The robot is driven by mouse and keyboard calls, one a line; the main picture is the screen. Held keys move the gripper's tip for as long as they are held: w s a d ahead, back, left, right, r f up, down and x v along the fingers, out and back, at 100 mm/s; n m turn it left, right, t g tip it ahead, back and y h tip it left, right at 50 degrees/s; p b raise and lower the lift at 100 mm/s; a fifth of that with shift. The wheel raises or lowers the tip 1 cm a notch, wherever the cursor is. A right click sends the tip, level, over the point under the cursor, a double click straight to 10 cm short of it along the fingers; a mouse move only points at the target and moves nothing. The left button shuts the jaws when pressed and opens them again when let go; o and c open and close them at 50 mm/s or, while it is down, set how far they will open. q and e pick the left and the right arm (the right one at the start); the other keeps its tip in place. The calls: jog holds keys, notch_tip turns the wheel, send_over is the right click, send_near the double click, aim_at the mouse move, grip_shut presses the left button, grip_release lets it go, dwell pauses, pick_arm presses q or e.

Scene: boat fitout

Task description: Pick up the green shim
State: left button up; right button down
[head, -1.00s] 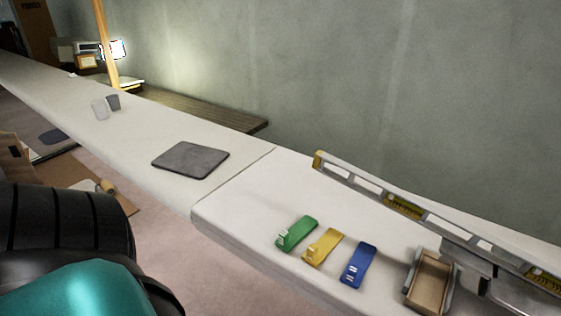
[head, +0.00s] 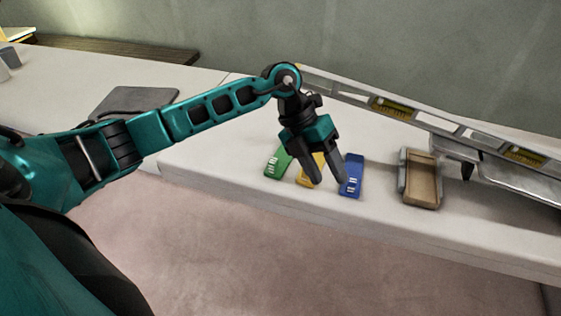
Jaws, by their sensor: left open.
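The green shim (head: 276,164) lies on the white bench top, leftmost in a row of three shims, partly hidden by my left gripper. The yellow shim (head: 304,176) lies beside it, largely covered by the gripper's fingers. The blue shim (head: 352,175) lies to the right of the yellow one. My left gripper (head: 328,184) is open and empty, fingers pointing down, in front of the yellow and blue shims in the picture and to the right of the green shim. Its height above the bench is hard to tell. My right gripper is not in view.
A small tan tray (head: 424,203) stands right of the shims. A long spirit level (head: 440,126) lies along the back of the bench. A dark grey mat (head: 118,100) lies at the left. The bench's front edge (head: 300,207) runs close to the shims.

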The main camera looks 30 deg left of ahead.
pick_arm(q)
jog(key=w+a+r+n+y, duration=0.1)
jog(key=w+a+y, duration=0.15)
jog(key=a, duration=0.45)
jog(key=w+a+r+n+y, duration=0.1)
jog(key=a+r+y, duration=0.1)
jog(key=a+y, duration=0.35)
jog(key=h+b, duration=0.1)
send_over(274, 159)
jog(key=shift+t, duration=0.3)
jog(key=f, duration=0.6)
jog(key=shift+s+d+f, duration=0.1)
jog(key=shift+s+f, duration=0.15)
jog(key=shift+f, duration=0.05)
jog(key=shift+w+f+b, duration=0.15)
jog(key=shift+f+b, duration=0.05)
jog(key=shift+f, duration=1.3)
jog(key=shift+w+f+b, duration=0.1)
jog(key=shift+f+b, duration=0.1)
jog(key=shift+f, duration=1.3)
jog(key=shift+c, duration=0.3)
grip_shut()
jog(key=shift+r, duration=0.1)
